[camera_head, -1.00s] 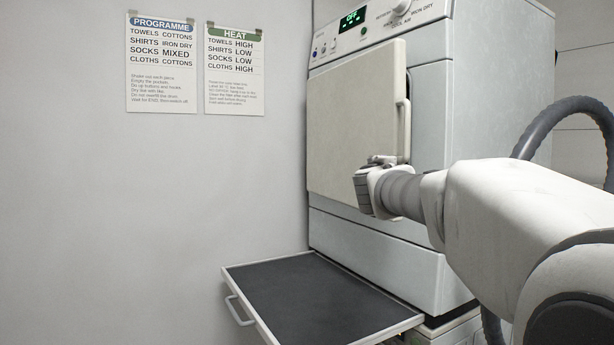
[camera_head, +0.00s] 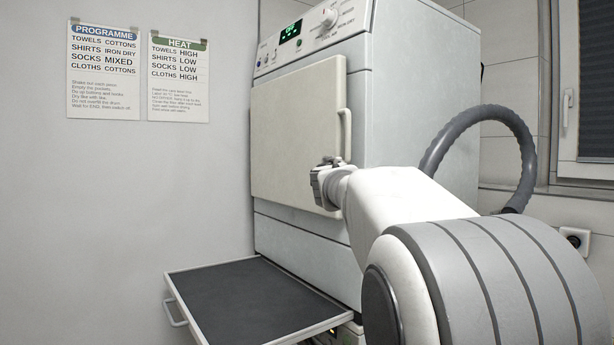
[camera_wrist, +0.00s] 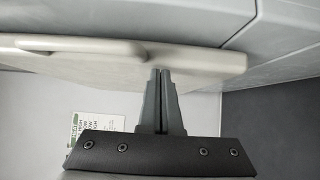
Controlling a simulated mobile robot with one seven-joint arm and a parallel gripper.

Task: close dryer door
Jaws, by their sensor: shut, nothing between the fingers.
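The dryer door (camera_head: 295,135) is a cream panel on the front of the white dryer (camera_head: 415,95). Its handle (camera_head: 346,136) is on the right edge. The door lies close to the dryer front; I cannot tell if it is fully flush. My gripper (camera_head: 322,183) is shut and empty at the lower right of the door's outer face. In the wrist view, the paired fingertips (camera_wrist: 160,74) point at the door (camera_wrist: 195,64) and are touching it or very near it. The handle (camera_wrist: 80,45) lies to the left there.
A pull-out shelf with a dark top (camera_head: 255,295) juts out below the door. Two paper notices (camera_head: 104,72) hang on the left wall. A grey hose (camera_head: 455,130) arches behind my arm. A window (camera_head: 590,90) is at the right.

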